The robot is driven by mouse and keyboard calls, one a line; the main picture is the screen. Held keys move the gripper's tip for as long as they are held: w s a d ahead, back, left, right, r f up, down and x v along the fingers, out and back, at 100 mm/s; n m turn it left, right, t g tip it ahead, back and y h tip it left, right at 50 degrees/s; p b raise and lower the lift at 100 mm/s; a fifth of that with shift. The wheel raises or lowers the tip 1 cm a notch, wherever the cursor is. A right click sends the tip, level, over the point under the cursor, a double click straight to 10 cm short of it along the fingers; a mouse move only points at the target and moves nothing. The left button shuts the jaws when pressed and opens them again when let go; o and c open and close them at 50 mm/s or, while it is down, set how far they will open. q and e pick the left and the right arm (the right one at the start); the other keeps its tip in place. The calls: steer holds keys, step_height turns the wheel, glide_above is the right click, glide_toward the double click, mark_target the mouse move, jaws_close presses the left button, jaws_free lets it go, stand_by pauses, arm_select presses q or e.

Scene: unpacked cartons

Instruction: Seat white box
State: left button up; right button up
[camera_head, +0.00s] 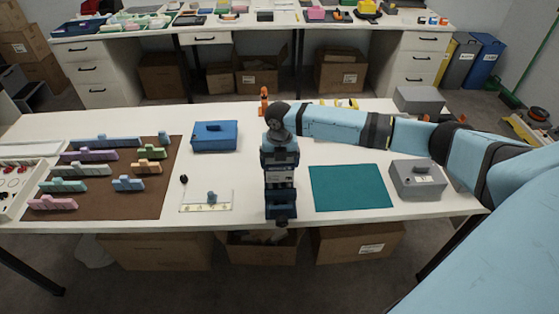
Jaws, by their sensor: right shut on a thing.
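My right gripper (281,216) points down near the front edge of the white table (345,145), between a white flat piece and a teal mat (350,187). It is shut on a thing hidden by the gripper. The white flat piece (190,206) lies to its left, with a small blue-grey knob (211,197) and yellowish spots along its front. A small dark ball (183,179) shows at its back left corner. I cannot make out a clear white box. My left gripper is not in view.
A blue lidded box (214,136) stands behind the white piece. A grey lidded box (417,180) is right of the mat. A brown mat (125,202) at left holds several coloured blocks. The teal mat is bare. Cardboard cartons (360,242) stand under the table.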

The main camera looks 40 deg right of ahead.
steer(key=shift+f+b, duration=0.3)
steer(key=shift+f, duration=0.5)
steer(key=shift+f+b, duration=0.6)
steer(key=shift+f, duration=1.15)
steer(key=o, duration=0.7)
step_height(320, 180, up, 14)
steer(key=shift+f, duration=0.1)
steer(key=shift+a, duration=0.1)
